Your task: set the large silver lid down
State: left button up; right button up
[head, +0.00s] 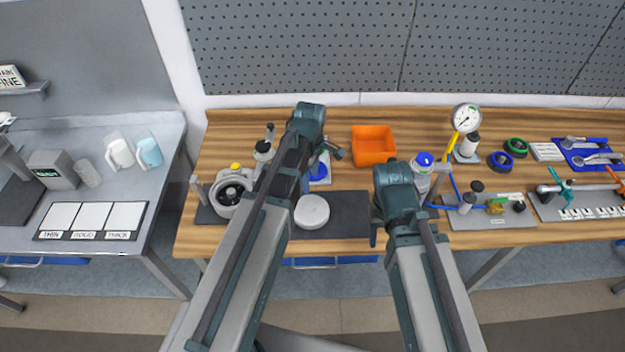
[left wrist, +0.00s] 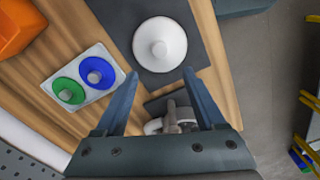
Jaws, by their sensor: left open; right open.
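The large lid (head: 312,211), pale silver-white and round, lies flat on a dark mat (head: 350,212) near the table's front edge. In the left wrist view the lid (left wrist: 160,44) shows a raised middle knob and lies beyond my fingertips, apart from them. My left gripper (left wrist: 161,78) is open, with nothing between its fingers; in the head view my left gripper (head: 328,152) is partly hidden by its own arm. My right gripper (head: 376,228) is right of the lid, over the mat's right end, and its fingers are mostly hidden.
A small tray (left wrist: 58,79) holds a blue lid (left wrist: 97,73) and a green lid (left wrist: 68,91). An orange bin (head: 373,145) stands behind the mat. A round grey-white device (head: 232,188) stands left of the mat. A pressure gauge (head: 466,117) and bottles stand to the right.

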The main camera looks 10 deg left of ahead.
pick_arm(q)
jog(key=s+d+m+y, duration=0.1)
jog(key=s+d+m, duration=0.9)
jog(key=m, duration=1)
jog(key=s, duration=0.4)
jog(key=shift+s+d, duration=0.15)
jog(key=shift+s, duration=0.1)
